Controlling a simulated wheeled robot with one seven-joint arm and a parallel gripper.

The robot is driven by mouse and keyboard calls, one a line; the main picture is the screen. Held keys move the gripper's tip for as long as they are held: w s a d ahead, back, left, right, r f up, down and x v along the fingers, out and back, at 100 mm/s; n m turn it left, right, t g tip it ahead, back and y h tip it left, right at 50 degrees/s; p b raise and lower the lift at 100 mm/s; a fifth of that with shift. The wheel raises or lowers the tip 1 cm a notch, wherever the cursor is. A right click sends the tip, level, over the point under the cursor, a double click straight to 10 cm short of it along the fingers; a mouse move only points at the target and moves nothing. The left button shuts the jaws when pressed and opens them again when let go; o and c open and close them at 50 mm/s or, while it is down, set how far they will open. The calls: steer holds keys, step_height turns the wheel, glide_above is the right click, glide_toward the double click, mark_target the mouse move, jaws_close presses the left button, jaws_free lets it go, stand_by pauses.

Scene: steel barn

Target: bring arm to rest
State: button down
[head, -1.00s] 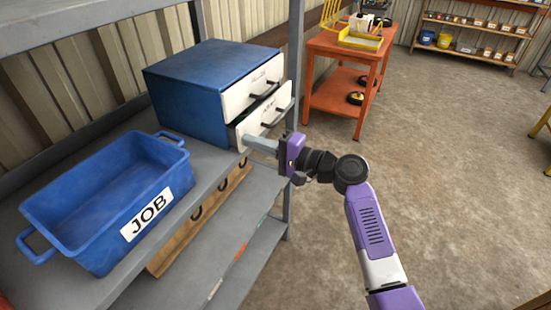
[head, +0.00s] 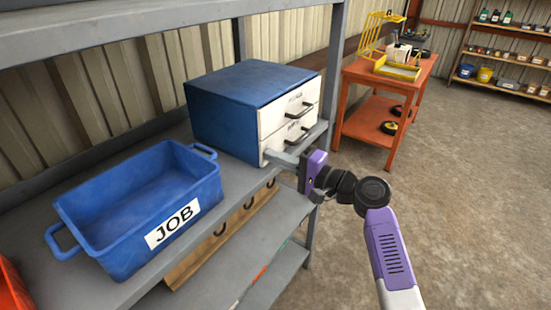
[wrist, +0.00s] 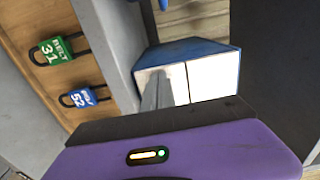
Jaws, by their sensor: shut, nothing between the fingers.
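My gripper (head: 274,155) is shut and empty. Its grey fingers reach up to the lower left corner of the lower drawer front; I cannot tell whether they touch it. My purple and black arm extends out to the right, past the shelf edge. The blue cabinet (head: 226,110) stands on the shelf with two white drawer fronts and dark handles. The upper drawer (head: 280,108) looks shut, and the lower drawer (head: 278,142) looks about flush with it. In the wrist view the fingers (wrist: 154,85) overlap the white drawer fronts (wrist: 213,78).
A blue JOB bin (head: 110,240) sits on the grey shelf (head: 236,198), left of the cabinet. A green padlock (wrist: 58,50) and a blue padlock (wrist: 84,97) hang on a wooden board below. A grey post stands by the cabinet. An orange cart (head: 368,142) stands behind; right floor is clear.

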steer(key=s+d+t+h, duration=0.2)
steer(key=d+t+h, duration=0.35)
steer(key=d, duration=0.75)
steer(key=s+d+f+t+h, duration=0.1)
steer(key=s+d+f+h, duration=0.3)
steer(key=s, duration=0.4)
steer(key=s+d+f+t+h, duration=0.1)
steer(key=s+d+f+h, duration=0.25)
steer(key=s+f, duration=0.3)
steer(key=s+n+g+h, duration=0.1)
steer(key=s+n+g, duration=0.2)
steer(key=s, duration=3.5)
steer(key=a+n, duration=0.1)
steer(key=n, duration=0.3)
steer(key=shift+s+h+b, duration=0.3)
steer(key=shift+b, duration=0.05)
